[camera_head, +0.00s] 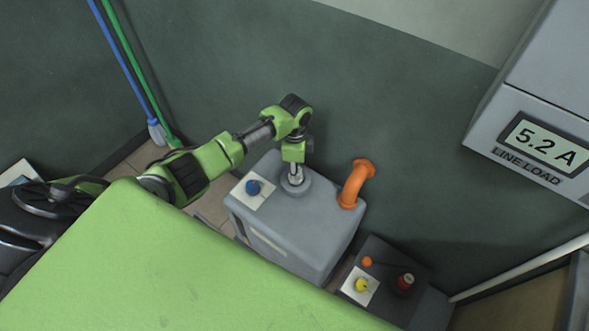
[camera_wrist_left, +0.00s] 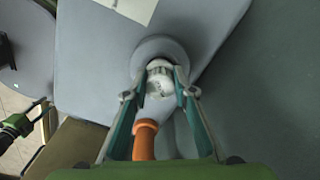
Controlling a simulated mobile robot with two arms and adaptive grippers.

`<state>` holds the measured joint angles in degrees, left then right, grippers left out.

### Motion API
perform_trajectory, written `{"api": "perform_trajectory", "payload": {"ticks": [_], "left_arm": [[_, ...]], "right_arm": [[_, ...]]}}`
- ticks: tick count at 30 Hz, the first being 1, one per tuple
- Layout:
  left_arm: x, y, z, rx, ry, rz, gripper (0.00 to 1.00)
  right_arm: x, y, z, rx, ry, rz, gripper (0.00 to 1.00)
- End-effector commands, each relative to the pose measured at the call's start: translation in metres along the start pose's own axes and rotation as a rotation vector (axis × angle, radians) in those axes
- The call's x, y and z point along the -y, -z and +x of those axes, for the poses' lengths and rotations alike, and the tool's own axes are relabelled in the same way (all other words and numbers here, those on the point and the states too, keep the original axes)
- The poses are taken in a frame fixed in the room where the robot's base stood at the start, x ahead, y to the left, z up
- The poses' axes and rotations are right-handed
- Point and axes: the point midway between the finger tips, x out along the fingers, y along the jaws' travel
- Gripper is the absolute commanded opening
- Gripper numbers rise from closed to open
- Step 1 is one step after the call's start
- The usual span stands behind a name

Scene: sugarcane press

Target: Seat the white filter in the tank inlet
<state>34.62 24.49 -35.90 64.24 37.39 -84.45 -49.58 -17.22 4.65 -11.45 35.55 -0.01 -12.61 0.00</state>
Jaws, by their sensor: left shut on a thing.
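The white filter (camera_wrist_left: 159,84) is between the two fingers of my left gripper (camera_wrist_left: 160,92) in the left wrist view. The gripper is shut on it. The filter is at the round grey collar of the tank inlet (camera_wrist_left: 146,50); how deep it sits cannot be told. In the head view my left gripper (camera_head: 294,172) points down at the inlet collar (camera_head: 296,186) on top of the grey tank (camera_head: 290,232). A green and black part at the left of the wrist view looks like my right gripper (camera_wrist_left: 36,112); its jaw state is unclear.
An orange pipe (camera_head: 355,184) rises beside the inlet. A blue knob (camera_head: 253,187) on a white plate is on its other side. A dark box (camera_head: 405,280) with yellow and red controls stands at the lower right. The wall (camera_head: 400,110) is close behind the tank.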

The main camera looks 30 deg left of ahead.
Motion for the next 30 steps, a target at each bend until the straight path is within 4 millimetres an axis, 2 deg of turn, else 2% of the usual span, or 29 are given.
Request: {"api": "perform_trajectory", "payload": {"ticks": [22, 23, 24, 30], "left_arm": [[0.000, 0.000, 0.013, 0.000, 0.000, 0.000, 0.03], [0.000, 0.000, 0.013, 0.000, 0.000, 0.000, 0.27], [0.000, 0.000, 0.012, 0.000, 0.000, 0.000, 0.32], [0.000, 0.000, 0.012, 0.000, 0.000, 0.000, 0.32]], "right_arm": [[0.001, 0.000, 0.008, 0.000, 0.001, 0.000, 0.40], [0.001, 0.000, 0.008, 0.000, 0.001, 0.000, 0.40], [0.001, 0.000, 0.007, 0.000, 0.001, 0.000, 0.40], [0.001, 0.000, 0.007, 0.000, 0.001, 0.000, 0.40]]}}
